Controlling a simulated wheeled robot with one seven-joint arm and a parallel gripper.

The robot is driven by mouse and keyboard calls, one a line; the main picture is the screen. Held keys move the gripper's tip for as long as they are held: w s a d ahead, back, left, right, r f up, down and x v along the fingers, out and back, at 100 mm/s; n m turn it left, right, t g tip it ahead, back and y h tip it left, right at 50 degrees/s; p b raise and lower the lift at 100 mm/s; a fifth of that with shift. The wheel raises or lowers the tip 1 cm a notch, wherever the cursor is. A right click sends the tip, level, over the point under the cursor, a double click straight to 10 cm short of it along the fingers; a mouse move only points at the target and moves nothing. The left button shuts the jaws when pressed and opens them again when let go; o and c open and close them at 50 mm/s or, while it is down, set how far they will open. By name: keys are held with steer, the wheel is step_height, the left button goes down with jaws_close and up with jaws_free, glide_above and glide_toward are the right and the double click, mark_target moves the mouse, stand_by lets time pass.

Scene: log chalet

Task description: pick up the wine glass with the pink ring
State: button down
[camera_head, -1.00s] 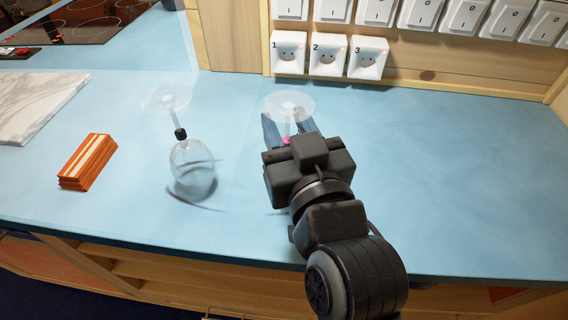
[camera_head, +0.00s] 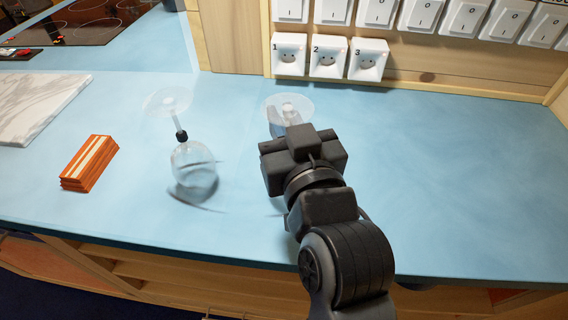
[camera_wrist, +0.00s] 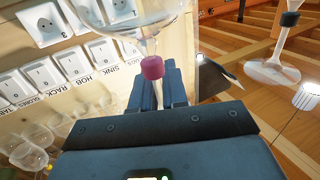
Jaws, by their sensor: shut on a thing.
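The wine glass with the pink ring is upside down, its clear round foot (camera_head: 287,107) upward in the head view. The wrist view shows its pink ring (camera_wrist: 152,67) on the stem and part of its clear bowl (camera_wrist: 135,14). My gripper (camera_head: 279,124) hides the ring and bowl in the head view. In the wrist view my gripper's blue-grey fingers (camera_wrist: 159,88) are shut on the stem beside the ring. Whether the rim touches the counter is hidden.
Another upside-down glass with a black ring (camera_head: 181,136) stands left on the blue counter (camera_head: 440,180). Orange-brown blocks (camera_head: 88,163) and a marble board (camera_head: 38,105) lie farther left. Sockets (camera_head: 328,58) and switches line the back wall. The counter's right side is clear.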

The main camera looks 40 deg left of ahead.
mark_target(284, 99)
steer(key=shift+r, duration=0.1)
steer(key=shift+r, duration=0.5)
step_height(284, 99, up, 3)
steer(key=d+r+b, duration=0.1)
steer(key=d+r, duration=0.6)
steer(key=d, duration=0.4)
steer(key=shift+d, duration=0.35)
steer(key=shift+w+f, duration=0.1)
steer(key=shift+f, duration=0.05)
